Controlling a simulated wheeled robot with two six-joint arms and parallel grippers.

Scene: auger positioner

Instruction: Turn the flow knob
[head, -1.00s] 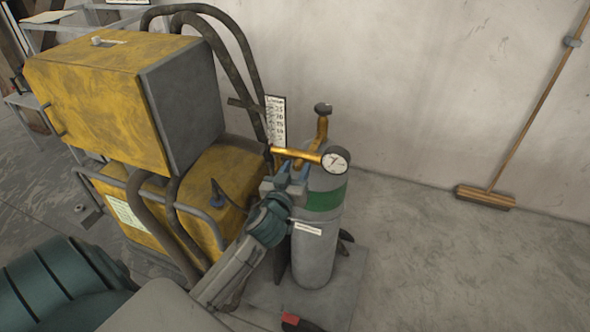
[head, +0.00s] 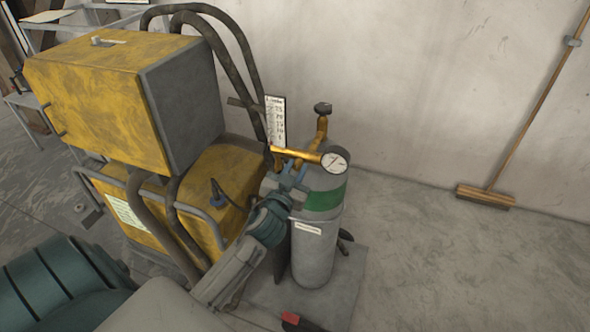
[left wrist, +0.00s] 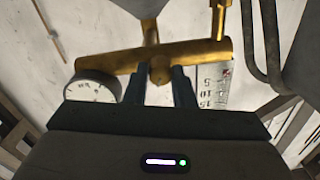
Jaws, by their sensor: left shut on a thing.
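The brass regulator (head: 296,154) sits on top of the grey gas cylinder (head: 316,250), with a round white gauge (head: 334,162) at its right end. In the left wrist view, a short brass knob (left wrist: 160,72) sticks out from the middle of the regulator's bar, and the gauge (left wrist: 94,88) is at left. My left gripper (head: 291,168) reaches the regulator from the front. In the left wrist view its dark fingers (left wrist: 159,80) are shut on the knob, one on each side. In the head view the knob is hidden by the gripper. My right gripper is not in view.
A yellow machine (head: 115,90) with dark hoses stands close on the left. A printed scale card (head: 276,122) is behind the regulator. A dark valve handle (head: 322,108) rises above the cylinder. A broom (head: 487,196) leans on the wall at right; floor between is clear.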

